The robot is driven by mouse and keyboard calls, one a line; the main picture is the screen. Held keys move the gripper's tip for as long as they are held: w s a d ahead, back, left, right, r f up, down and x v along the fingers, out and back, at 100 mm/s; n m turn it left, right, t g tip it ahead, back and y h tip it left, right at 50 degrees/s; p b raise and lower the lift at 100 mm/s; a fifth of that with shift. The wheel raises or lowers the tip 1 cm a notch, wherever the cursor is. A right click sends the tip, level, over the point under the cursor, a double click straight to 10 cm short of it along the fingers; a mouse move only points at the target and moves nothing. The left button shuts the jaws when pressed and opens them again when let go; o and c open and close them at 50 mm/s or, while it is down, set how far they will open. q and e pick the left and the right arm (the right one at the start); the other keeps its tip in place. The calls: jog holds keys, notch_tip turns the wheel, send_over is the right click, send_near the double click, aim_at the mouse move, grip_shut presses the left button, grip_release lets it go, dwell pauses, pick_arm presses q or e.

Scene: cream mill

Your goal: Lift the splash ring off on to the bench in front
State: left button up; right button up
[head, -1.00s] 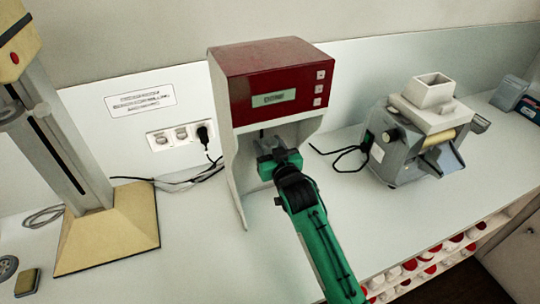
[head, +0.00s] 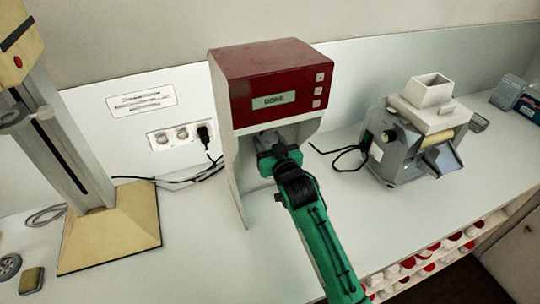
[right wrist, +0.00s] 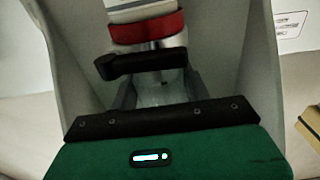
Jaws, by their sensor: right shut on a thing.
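A machine with a dark red top (head: 280,75) and a pale body stands on the bench; its display reads DONE. My right gripper (head: 270,145) reaches into the opening under the red top. In the right wrist view, my right gripper (right wrist: 158,88) is at a black handle-like bar (right wrist: 140,65), shut on it as far as I can see. A red ring (right wrist: 147,28) sits against a pale part just beyond the bar. I cannot tell whether bar and ring are one piece, the splash ring. In the head view my right gripper hides them. My left gripper is not in view.
The bench (head: 205,270) is clear in front of the machine. A tan-based column stand (head: 110,235) is to the left, a grey roller mill (head: 410,145) to the right. Cables lie behind. Red and white items fill a rack (head: 430,262) below the front edge.

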jog(key=shift+r+p, duration=0.75)
jog(key=shift+r, duration=0.35)
jog(key=shift+s, duration=0.15)
jog(key=shift+p+v, duration=1.15)
jog(key=shift+v, duration=0.9)
jog(key=shift+p+v, duration=0.55)
jog(key=shift+v, duration=0.8)
jog(key=s+d+f+m+h+b, duration=0.1)
jog(key=s+d+f+h+b, duration=0.1)
jog(key=s+d+f+b, duration=0.1)
jog(key=s+d+f+m+t+h+b, duration=0.1)
jog(key=s+d+f, duration=0.4)
jog(key=d, duration=0.5)
jog(key=s+d+f+m+h+b, duration=0.2)
jog(key=s+d+f+h+b, duration=0.1)
jog(key=s+d+b, duration=0.3)
jog(key=shift+s+d+f+h, duration=0.4)
jog(key=shift+s+d+f, duration=0.3)
jog(key=shift+s, duration=0.2)
